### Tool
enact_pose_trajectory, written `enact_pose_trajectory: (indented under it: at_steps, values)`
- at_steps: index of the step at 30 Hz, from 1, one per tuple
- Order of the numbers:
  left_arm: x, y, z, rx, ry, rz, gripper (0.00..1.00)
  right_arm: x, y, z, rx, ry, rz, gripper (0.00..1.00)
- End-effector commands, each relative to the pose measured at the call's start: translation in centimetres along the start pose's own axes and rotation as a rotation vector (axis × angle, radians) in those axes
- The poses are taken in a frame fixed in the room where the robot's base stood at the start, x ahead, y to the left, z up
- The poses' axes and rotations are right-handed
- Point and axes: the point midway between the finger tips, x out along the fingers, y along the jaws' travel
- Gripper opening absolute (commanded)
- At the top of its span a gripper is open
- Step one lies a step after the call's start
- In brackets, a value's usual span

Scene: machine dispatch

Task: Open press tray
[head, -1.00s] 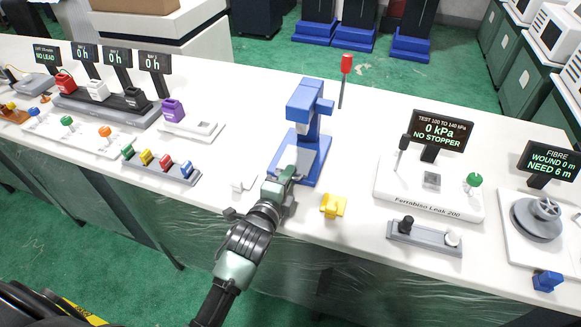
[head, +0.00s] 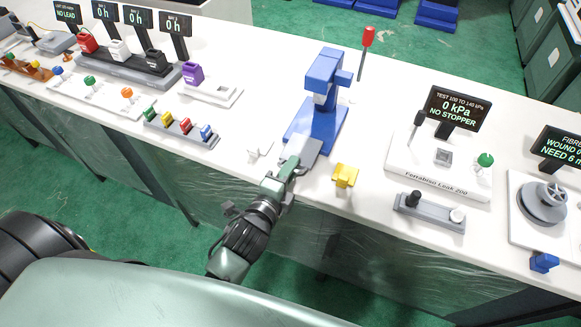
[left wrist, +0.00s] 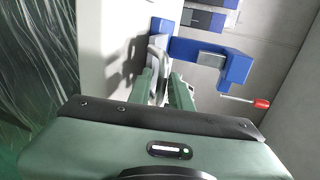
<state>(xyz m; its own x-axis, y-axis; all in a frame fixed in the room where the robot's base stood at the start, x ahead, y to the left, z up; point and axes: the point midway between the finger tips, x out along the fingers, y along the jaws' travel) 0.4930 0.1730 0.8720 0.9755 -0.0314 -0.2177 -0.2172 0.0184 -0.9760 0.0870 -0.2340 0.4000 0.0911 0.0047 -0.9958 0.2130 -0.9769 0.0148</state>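The blue press (head: 323,85) stands on the white bench, with a red-knobbed lever (head: 368,38) at its right. Its grey tray (head: 306,150) sticks out of the front of the base toward me. My left gripper (head: 291,165) is at the tray's front end. In the left wrist view, the fingers of my left gripper (left wrist: 165,88) stand close on either side of a grey part at the tray's front, and the blue press (left wrist: 235,68) lies beyond. The contact itself is partly hidden. My right gripper is not in view.
A small white piece (head: 260,148) lies left of the tray and a yellow block (head: 344,175) right of it. The leak tester (head: 440,165) stands further right. A rack of coloured pieces (head: 182,128) is at left. The bench's front edge runs below my gripper.

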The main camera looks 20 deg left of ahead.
Motion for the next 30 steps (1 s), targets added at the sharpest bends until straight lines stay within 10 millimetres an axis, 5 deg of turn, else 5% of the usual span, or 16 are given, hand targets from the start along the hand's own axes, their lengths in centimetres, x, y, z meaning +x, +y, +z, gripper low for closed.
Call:
enact_pose_trajectory:
  at_steps: [5, 18, 30]
  values:
    - [-0.7, 0.1, 0.0, 0.0, 0.0, 0.0, 0.2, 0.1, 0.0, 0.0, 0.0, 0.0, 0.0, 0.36]
    - [-7.2, 0.2, 0.0, 0.0, 0.0, 0.001, 0.2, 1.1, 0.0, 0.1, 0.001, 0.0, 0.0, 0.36]
    - [-7.8, 0.0, 0.0, 0.0, 0.0, 0.0, 0.2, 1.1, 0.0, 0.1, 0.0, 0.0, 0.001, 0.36]
